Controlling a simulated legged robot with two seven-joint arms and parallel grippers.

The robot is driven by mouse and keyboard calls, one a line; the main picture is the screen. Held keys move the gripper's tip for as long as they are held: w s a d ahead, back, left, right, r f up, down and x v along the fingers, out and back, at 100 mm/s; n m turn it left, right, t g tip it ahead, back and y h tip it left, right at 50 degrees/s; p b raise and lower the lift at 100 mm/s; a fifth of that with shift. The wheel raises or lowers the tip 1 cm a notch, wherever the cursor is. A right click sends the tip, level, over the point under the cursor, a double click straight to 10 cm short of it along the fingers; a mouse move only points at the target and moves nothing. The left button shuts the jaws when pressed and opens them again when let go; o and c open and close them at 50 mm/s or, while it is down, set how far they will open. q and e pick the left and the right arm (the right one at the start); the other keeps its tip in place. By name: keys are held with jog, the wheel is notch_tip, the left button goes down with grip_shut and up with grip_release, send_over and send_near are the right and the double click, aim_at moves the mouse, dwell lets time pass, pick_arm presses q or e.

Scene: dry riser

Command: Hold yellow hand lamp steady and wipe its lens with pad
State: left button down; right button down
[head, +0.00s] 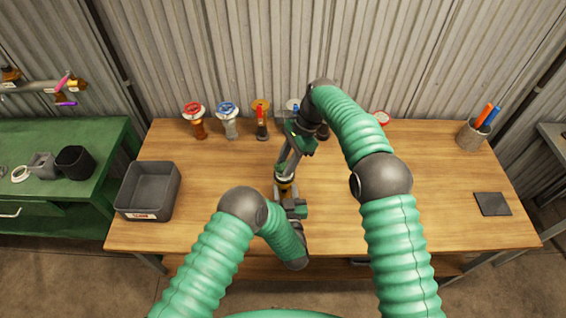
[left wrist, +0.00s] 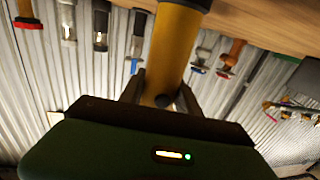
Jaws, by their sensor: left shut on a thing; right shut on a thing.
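The yellow hand lamp (head: 286,188) is held above the middle of the bench, mostly hidden by my arms in the head view. In the left wrist view its yellow body (left wrist: 172,50) stands between the two dark fingers of my left gripper (left wrist: 162,98), which is shut on it. My right gripper (head: 283,168) reaches down over the lamp's upper end from behind and is shut on the pad, which is too small and covered to make out. The lens is hidden, so I cannot tell whether the pad touches it.
A grey bin (head: 148,191) stands at the bench's left. Several valves, including a red-wheeled one (head: 195,118) and a blue-wheeled one (head: 228,118), line the back. A cup of markers (head: 473,135) and a dark square mat (head: 492,204) are at the right. The bench's right front is clear.

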jog(key=shift+s+f, duration=0.1)
jog(key=shift+s, duration=1.05)
jog(key=shift+w, duration=1.15)
jog(key=shift+w+a, duration=0.15)
jog(key=shift+a, duration=0.3)
jog(key=shift+s+a, duration=0.1)
jog(key=shift+s, duration=1.35)
jog(key=shift+w+d, duration=0.2)
jog(key=shift+d, duration=0.35)
jog(key=shift+w, duration=1.25)
jog(key=shift+d, duration=0.55)
jog(key=shift+s, duration=1.35)
notch_tip(320, 180, up, 8)
